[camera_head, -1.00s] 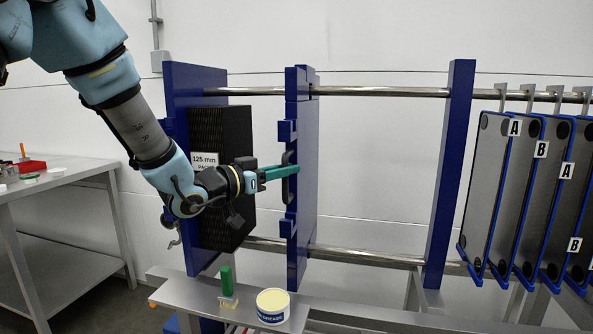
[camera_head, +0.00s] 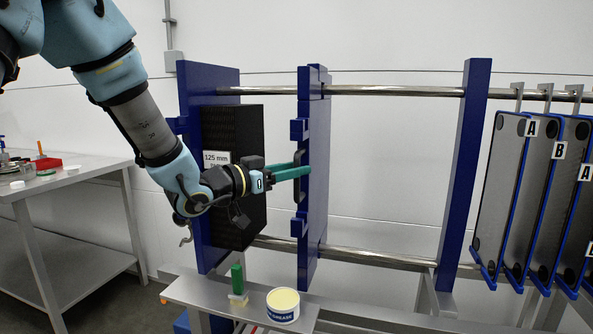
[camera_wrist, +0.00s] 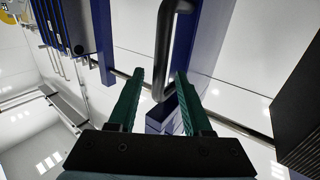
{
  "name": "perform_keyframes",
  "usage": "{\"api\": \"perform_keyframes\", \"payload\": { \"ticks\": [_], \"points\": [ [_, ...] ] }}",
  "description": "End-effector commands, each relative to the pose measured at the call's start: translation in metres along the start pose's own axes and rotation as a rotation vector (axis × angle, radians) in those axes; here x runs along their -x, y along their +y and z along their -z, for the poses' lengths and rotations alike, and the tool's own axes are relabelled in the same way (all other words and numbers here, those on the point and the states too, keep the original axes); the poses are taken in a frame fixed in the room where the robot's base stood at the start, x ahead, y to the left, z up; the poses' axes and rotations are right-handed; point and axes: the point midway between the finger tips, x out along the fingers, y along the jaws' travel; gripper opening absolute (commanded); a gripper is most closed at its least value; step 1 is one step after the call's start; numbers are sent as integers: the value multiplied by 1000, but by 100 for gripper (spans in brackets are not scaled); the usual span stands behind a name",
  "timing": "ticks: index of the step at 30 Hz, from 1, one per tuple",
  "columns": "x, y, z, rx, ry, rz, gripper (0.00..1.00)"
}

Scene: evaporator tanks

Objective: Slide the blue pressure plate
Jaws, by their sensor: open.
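The blue pressure plate (camera_head: 318,195) hangs upright on two horizontal steel rails, between the left blue end frame and the right blue post. A dark handle bar is on its left face. My gripper (camera_head: 304,170), with green fingers, reaches it from the left at handle height. In the wrist view, the black handle (camera_wrist: 165,50) runs down between the two open fingers of my gripper (camera_wrist: 159,77), with the blue plate (camera_wrist: 200,45) behind it. The fingers show no clear contact with the handle. The head view does not show the fingertips clearly against the handle.
A black block (camera_head: 242,205) labelled 125 mm stands left of the plate, close to my wrist. The rails (camera_head: 390,91) are bare between plate and right post (camera_head: 466,170). A grease tub (camera_head: 283,306) and green-handled brush (camera_head: 238,282) stand on a shelf below.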

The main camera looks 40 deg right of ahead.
Motion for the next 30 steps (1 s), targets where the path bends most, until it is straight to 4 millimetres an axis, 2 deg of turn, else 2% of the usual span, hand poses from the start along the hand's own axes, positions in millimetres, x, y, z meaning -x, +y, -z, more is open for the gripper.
{"api": "perform_keyframes", "payload": {
  "ticks": [9,15,20,30],
  "points": [
    [63,-1,-2,-3,1,3,50],
    [88,0,-1,-2,0,1,50],
    [95,0,-1,0,0,1,50],
    [95,0,0,0,0,0,50]
  ]
}}
